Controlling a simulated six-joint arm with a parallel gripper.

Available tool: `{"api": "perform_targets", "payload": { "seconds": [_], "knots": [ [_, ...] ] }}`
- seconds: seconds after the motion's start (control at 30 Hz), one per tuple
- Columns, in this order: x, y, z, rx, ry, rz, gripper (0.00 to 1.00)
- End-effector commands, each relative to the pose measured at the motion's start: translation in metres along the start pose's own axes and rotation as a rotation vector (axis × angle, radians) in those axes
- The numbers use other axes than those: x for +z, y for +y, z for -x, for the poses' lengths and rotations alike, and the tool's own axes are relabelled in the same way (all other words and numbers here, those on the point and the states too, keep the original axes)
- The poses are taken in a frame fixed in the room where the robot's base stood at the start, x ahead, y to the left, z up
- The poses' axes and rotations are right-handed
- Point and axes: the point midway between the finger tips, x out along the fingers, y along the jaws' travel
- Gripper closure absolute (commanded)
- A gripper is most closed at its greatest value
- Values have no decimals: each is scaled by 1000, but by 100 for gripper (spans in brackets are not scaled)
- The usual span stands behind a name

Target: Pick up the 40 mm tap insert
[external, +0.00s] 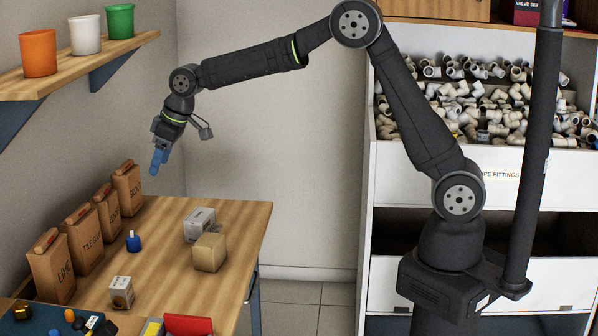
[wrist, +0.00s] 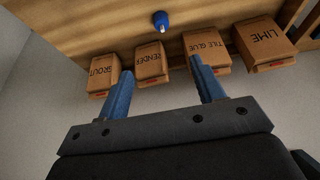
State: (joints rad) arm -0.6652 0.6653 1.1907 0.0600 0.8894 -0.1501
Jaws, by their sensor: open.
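A small blue piece with a pale stem (external: 133,242) stands on the wooden table, in front of the paper bags. It looks like a tap insert, but no size marking is readable. It also shows in the wrist view (wrist: 161,21), near the top edge, beyond the bags. My gripper (external: 160,158) has blue fingers and hangs well above the table's far end, behind and above the blue piece. In the wrist view my gripper (wrist: 160,67) has its fingers spread apart with nothing between them.
Brown bags marked LIME (external: 52,272), TILE GLUE (external: 84,240), RENDER (external: 107,215) and GROUT (external: 127,188) line the wall side. Boxes (external: 210,252) and (external: 199,224) stand right of the blue piece; a small box (external: 121,292) stands nearer. A shelf (external: 70,66) holds cups.

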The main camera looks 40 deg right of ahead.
Motion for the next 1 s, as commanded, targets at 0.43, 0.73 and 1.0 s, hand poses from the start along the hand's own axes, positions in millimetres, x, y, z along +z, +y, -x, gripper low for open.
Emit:
{"api": "perform_targets", "payload": {
  "seconds": [0.43,0.73,1.0],
  "knots": [
    [-34,-27,-43,55,-182,792,38],
    [-56,-53,-75,41,-417,1510,38],
    [-62,-64,-86,-1,-548,1824,38]
  ]
}}
